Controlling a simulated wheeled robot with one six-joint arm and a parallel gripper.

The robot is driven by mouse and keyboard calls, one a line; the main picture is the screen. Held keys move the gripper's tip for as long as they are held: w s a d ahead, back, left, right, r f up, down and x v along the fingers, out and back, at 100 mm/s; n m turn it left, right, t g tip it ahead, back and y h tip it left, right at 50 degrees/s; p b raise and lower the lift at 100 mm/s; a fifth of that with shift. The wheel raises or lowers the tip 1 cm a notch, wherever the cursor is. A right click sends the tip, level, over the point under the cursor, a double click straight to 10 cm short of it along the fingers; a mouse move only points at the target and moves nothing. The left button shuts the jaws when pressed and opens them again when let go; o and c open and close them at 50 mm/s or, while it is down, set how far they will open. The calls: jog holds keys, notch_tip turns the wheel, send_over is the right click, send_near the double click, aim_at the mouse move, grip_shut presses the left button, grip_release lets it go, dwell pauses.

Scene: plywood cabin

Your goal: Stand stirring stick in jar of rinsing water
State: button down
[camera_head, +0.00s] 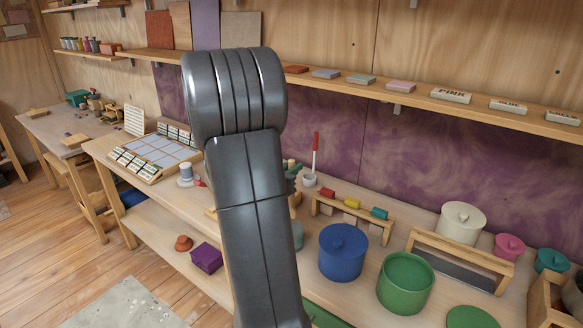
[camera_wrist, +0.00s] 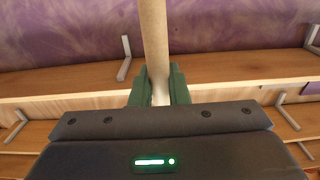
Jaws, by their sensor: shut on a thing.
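My gripper (camera_wrist: 152,88) is shut on a pale tan stick (camera_wrist: 154,38), the likely stirring stick. Its green fingers press on both sides of the stick, which runs up out of the top of the wrist view. In the head view my arm fills the middle and hides most of the gripper and the held stick. A bluish-green vessel (camera_head: 298,236) shows just right of my arm on the bench, partly covered; I cannot tell whether it is the jar of rinsing water, and no water is visible.
A red-and-white upright tool stands in a small white cup (camera_head: 309,180). A wall shelf (camera_head: 420,92) runs above.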

jog(key=shift+f+b, duration=2.8)
jog(key=shift+f, duration=1.15)
jog(key=c, duration=1.3)
grip_release()
jog(key=b+v, duration=0.1)
jog(key=v, duration=1.2)
jog(key=shift+s+a, duration=0.25)
jog(key=shift+s, duration=0.1)
jog(key=shift+w, duration=0.1)
